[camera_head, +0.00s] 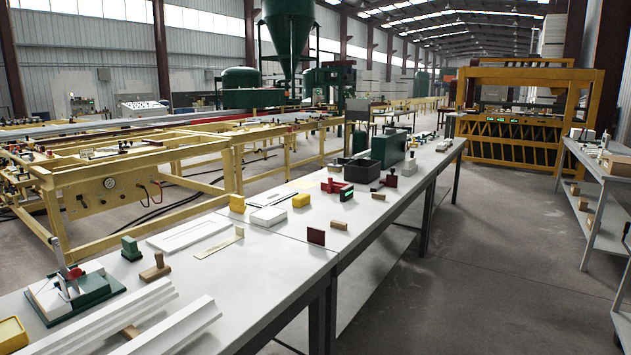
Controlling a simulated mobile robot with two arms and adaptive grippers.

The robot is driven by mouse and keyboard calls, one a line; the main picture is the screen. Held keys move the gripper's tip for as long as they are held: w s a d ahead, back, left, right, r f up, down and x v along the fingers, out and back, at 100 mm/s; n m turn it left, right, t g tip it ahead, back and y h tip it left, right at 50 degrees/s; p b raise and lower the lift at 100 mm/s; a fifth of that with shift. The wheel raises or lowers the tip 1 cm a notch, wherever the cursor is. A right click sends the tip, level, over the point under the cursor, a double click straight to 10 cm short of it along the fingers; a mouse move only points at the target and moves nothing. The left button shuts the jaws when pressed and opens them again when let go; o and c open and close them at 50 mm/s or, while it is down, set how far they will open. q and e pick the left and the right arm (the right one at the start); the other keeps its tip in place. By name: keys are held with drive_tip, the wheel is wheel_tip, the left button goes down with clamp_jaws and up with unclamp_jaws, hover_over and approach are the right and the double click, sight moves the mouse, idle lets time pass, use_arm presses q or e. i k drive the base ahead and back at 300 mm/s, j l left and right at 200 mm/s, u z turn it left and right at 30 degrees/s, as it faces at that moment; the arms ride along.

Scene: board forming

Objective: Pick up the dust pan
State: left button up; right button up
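I cannot make out a dust pan for certain in the head view. A long white workbench (262,262) runs from the lower left to the back centre with many small items on it. A red item (336,186) with a green piece beside it lies mid-bench, too small to identify. Neither of my grippers is in view.
On the bench are white channel profiles (150,318), a green and white device (72,292), a wooden-handled stamp (155,268), yellow blocks (237,203) and a dark open box (362,171). A grey side table (606,178) stands right. The concrete floor (490,250) between is clear.

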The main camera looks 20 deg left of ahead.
sight(331, 187)
drive_tip(key=i+u, duration=0.45)
drive_tip(key=i, duration=1.5)
drive_tip(key=i+l+u, duration=0.1)
drive_tip(key=u, duration=0.35)
drive_tip(key=l+u, duration=0.3)
drive_tip(key=u, duration=0.15)
drive_tip(key=i+l+u, duration=0.1)
drive_tip(key=l+u, duration=0.25)
drive_tip(key=l, duration=0.95)
drive_tip(key=k+l+u, duration=0.1)
drive_tip(key=l+u, duration=0.25)
drive_tip(key=l, duration=0.9)
